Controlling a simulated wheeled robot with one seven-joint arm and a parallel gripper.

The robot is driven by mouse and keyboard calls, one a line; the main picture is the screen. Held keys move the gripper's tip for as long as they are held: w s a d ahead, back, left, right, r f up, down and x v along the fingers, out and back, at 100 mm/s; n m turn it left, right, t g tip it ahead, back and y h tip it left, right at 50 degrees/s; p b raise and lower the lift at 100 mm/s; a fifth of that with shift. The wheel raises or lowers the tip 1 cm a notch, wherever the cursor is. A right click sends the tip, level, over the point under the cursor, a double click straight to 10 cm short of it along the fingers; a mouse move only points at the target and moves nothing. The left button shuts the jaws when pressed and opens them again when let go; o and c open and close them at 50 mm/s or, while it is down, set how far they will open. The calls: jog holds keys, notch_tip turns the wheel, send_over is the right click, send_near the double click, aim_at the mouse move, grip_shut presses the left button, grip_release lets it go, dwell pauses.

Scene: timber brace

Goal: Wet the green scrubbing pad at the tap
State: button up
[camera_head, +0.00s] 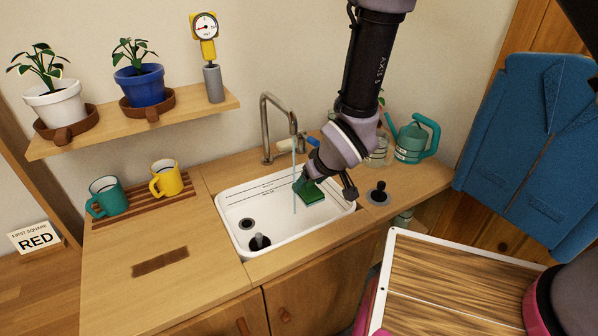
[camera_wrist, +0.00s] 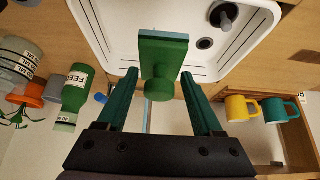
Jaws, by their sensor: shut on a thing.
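My gripper (camera_head: 306,180) is low over the white sink (camera_head: 232,228), shut on the green scrubbing pad (camera_head: 313,195). In the wrist view, the pad's round green knob (camera_wrist: 158,88) sits between the two dark green fingers of my gripper (camera_wrist: 160,78). The metal tap (camera_head: 266,128) arches over the back of the sink. A thin pale-blue stream of water (camera_head: 294,170) falls from its spout into the basin, close to the left side of the pad. I cannot tell whether the water touches the pad.
A dark plug-like knob (camera_head: 259,242) is in the sink and another (camera_head: 378,195) on the counter at right. Green and yellow mugs (camera_head: 107,197) stand on a slatted rack at left. A teal watering can (camera_head: 412,142) stands behind right. The counter's front left is mostly clear.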

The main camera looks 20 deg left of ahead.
jog(key=shift+r, duration=0.1)
jog(key=s+d+r, duration=0.3)
jog(key=s, duration=0.1)
jog(key=shift+r, duration=0.4)
dwell(0.7)
